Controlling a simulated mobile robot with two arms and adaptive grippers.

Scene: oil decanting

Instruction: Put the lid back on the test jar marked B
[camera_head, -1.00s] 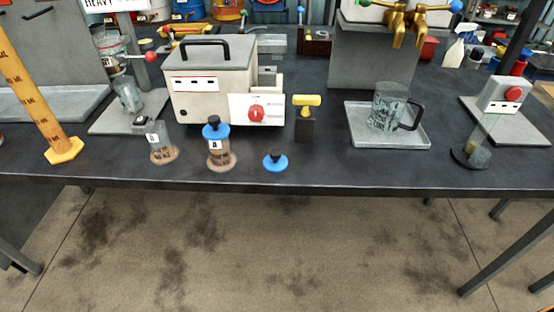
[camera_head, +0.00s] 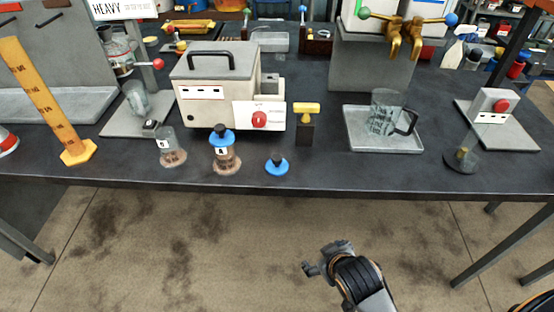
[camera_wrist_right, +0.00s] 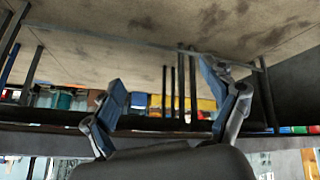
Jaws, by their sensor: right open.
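A clear jar (camera_head: 171,154) with brown contents and a small white label stands near the table's front edge; no blue lid is on it. A second jar (camera_head: 227,161) beside it wears a blue lid (camera_head: 221,136) with a black knob. The labels are too small for me to read surely, so I cannot tell which jar is B. A loose blue lid (camera_head: 277,167) with a black knob lies knob up on the table, right of the jars. My right gripper (camera_head: 326,260) is below and in front of the table edge; the right wrist view shows it open and empty (camera_wrist_right: 165,95).
A white machine (camera_head: 225,90) stands behind the jars. A yellow-topped tool (camera_head: 306,124) stands behind and right of the loose lid. A tray (camera_head: 360,143) with a glass mug (camera_head: 385,112) lies farther right. The table's front edge (camera_head: 330,192) lies between my gripper and the lid.

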